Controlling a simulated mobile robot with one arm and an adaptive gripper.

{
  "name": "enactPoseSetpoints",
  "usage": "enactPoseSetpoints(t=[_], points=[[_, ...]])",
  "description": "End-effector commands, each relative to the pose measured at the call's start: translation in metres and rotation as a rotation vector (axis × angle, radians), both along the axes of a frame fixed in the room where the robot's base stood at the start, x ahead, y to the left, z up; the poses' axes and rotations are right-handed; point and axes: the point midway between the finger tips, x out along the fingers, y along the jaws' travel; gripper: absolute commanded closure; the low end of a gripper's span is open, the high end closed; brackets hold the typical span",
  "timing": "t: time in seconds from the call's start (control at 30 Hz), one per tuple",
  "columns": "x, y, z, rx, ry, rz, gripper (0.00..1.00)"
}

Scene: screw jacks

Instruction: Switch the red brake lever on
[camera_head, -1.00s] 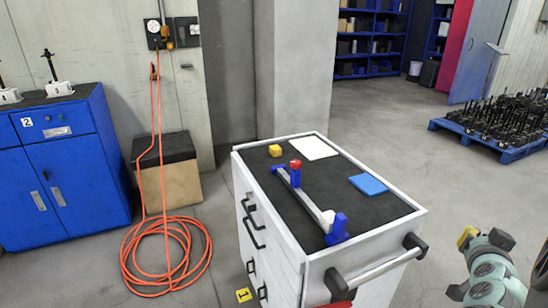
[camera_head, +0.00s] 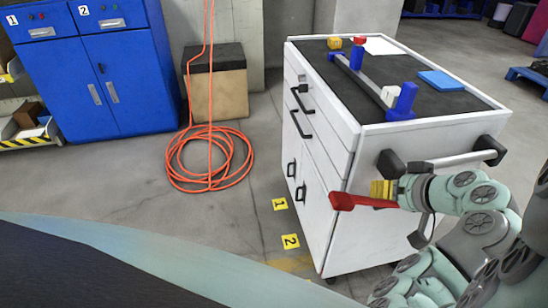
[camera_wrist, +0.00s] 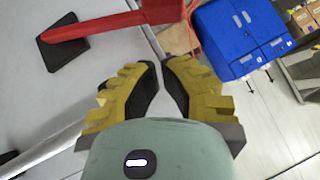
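The red brake lever (camera_head: 358,201) sticks out at the lower front of the white trolley (camera_head: 330,180), roughly level in the picture, with its free end to the left. It also shows at the top of the wrist view (camera_wrist: 95,25), just beyond my fingertips. My gripper (camera_head: 380,190), with yellow fingers, is beside the lever's right part and hides some of it in the head view. In the wrist view my gripper (camera_wrist: 161,65) has a narrow gap between its fingertips with nothing in it. I cannot tell whether a finger touches the lever.
The trolley's push handle (camera_head: 450,160) is close to my gripper. A blue cabinet (camera_head: 110,80) and coiled orange hose (camera_head: 210,160) stand left. Blue and white parts lie on the trolley top. Floor left of the trolley is clear around yellow markers 1 (camera_head: 279,204) and 2 (camera_head: 290,241).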

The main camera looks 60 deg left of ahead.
Motion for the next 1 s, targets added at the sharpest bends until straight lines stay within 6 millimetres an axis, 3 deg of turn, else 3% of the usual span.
enactPoseSetpoints(t=[0.5,1.0], points=[[-0.003,0.004,-0.005,-0.002,0.006,0.016,1.0],[-0.004,0.056,-0.051,-0.005,0.011,0.022,1.0]])
